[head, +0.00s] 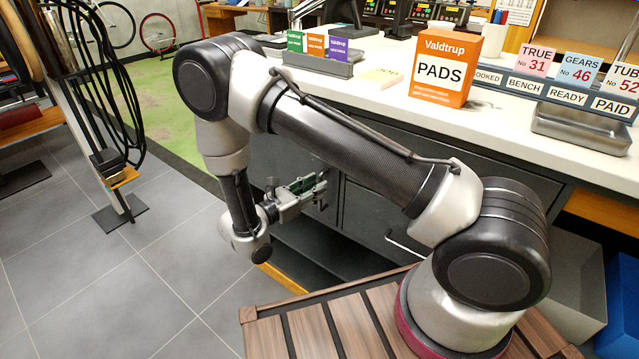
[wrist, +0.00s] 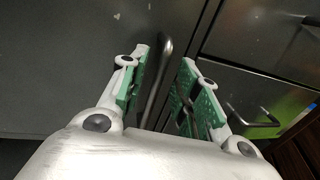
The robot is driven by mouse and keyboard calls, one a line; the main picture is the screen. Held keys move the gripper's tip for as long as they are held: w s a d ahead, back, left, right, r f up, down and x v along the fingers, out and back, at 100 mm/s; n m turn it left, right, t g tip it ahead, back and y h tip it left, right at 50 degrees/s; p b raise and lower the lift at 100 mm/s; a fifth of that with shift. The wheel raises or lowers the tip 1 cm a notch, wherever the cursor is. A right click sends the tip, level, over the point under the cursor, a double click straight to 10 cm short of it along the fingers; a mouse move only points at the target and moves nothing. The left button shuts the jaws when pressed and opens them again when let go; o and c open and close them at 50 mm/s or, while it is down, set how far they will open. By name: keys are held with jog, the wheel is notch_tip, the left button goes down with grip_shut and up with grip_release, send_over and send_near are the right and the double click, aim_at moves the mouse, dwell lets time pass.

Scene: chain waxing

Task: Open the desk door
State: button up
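The desk door is a dark grey panel in the wrist view (wrist: 70,50), and part of it shows behind my arm in the head view (head: 275,153). Its handle (wrist: 157,85) is a grey upright bar near the door's right edge. My gripper (wrist: 165,65) has green-padded fingers set apart, one on each side of the handle. I see a gap between the handle and the right finger; whether the left finger touches it I cannot tell. In the head view my gripper (head: 319,186) is at the desk front. The door looks shut, lying beside the drawer seam.
Drawers with bar handles (wrist: 254,118) are to the right of the door. The white desktop (head: 350,100) carries an orange PADS box (head: 445,66), a card holder and a metal tray (head: 580,128). A black rack (head: 105,140) stands at left. Grey tiled floor (head: 120,260) is free before the desk.

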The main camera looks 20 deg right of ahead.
jog(key=x, duration=0.2)
jog(key=shift+w+d, duration=0.1)
jog(key=shift+d, duration=0.15)
jog(key=shift+c, duration=0.2)
grip_shut()
